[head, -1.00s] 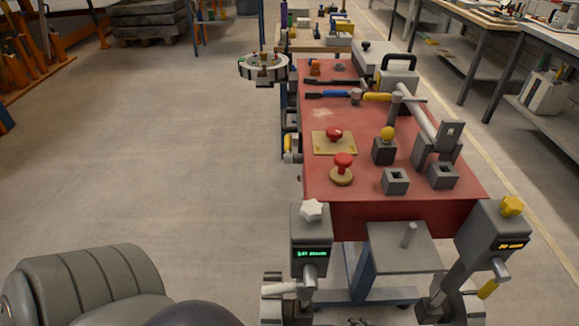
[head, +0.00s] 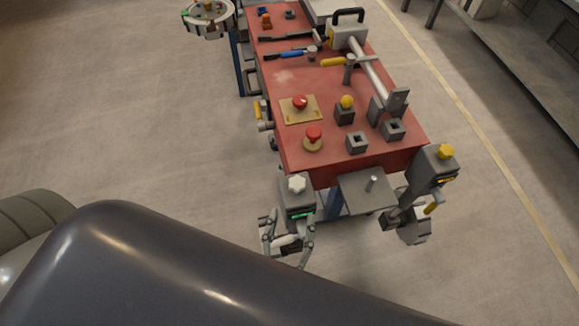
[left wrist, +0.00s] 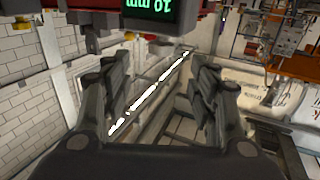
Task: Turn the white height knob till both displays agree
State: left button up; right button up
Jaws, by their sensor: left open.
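The white star-shaped height knob (head: 297,184) sits on top of a grey housing (head: 297,199) at the table's front left corner. This housing carries a green display (head: 300,215); it shows large at the top of the left wrist view (left wrist: 158,12), its text upside down and partly cut off. A second housing (head: 428,172) at the front right has a yellow knob (head: 446,151) and an amber display (head: 447,181), too small to read. My left gripper (head: 288,226) is open and empty, just below and in front of the white knob's housing. My right gripper is not visible.
The red table (head: 315,90) holds red mushroom-shaped pieces, grey socket blocks, a yellow ball on a block (head: 346,103) and tools. A grey shelf plate (head: 366,190) juts out between the housings. Bare floor lies left. My dark arm covers the lower foreground.

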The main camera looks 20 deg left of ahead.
aim_at(296, 190)
pick_arm(q)
jog(key=w+p, duration=0.1)
jog(key=w, duration=0.2)
jog(key=w+a, duration=0.1)
jog(key=w, duration=0.3)
jog(key=w+a+p, duration=0.1)
jog(key=w, duration=0.2)
jog(key=shift+w+a+r+p, duration=0.1)
jog(key=shift+w+a+p, duration=0.1)
jog(key=shift+p, duration=0.1)
jog(key=c, duration=1)
